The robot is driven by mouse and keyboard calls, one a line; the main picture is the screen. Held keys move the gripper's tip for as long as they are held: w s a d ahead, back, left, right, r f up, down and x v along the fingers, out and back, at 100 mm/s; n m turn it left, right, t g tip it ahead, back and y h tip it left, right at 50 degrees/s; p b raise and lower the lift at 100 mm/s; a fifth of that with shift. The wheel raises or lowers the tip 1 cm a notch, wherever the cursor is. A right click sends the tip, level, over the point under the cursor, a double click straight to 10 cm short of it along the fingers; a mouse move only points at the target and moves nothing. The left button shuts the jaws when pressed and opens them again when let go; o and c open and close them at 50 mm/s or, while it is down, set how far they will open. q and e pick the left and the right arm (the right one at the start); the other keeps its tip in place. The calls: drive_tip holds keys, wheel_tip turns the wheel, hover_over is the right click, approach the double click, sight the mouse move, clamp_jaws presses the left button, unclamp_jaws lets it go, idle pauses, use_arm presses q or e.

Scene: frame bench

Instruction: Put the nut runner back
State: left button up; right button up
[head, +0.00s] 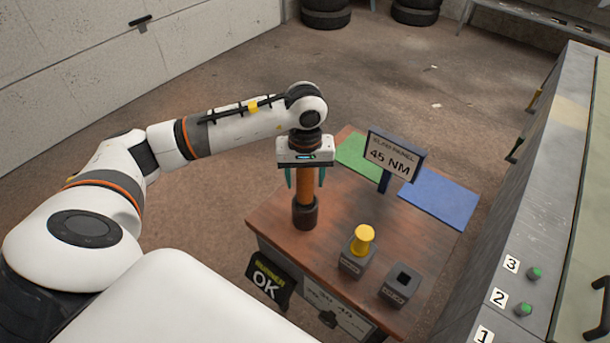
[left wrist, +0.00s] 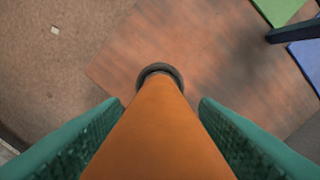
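The nut runner, seen as an orange upright shaft (head: 305,187), stands at the left side of the wooden bench with its lower end in a dark round collar (head: 305,215). In the left wrist view the orange shaft (left wrist: 160,130) runs away from the camera down to that dark ring (left wrist: 160,71). My left gripper (head: 306,179) is above it, with its teal fingers on either side of the shaft. Gaps show between fingers and shaft, so it is open around it. The shaft's top is hidden by the gripper. My right gripper is out of view.
The wooden bench (head: 283,228) also bears a yellow-topped piece (head: 362,238) in a grey block, a grey block with a square hole (head: 402,286), a "45 NM" sign (head: 393,156), and green (head: 360,157) and blue (head: 438,197) mats. A grey cabinet (head: 545,200) stands right.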

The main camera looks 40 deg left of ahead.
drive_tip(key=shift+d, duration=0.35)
use_arm(q)
drive_tip(key=shift+r, duration=0.4)
wheel_tip(320, 180, up, 11)
drive_tip(key=b, duration=0.3)
drive_tip(key=shift+f, duration=0.1)
drive_tip(key=shift+r, duration=0.35)
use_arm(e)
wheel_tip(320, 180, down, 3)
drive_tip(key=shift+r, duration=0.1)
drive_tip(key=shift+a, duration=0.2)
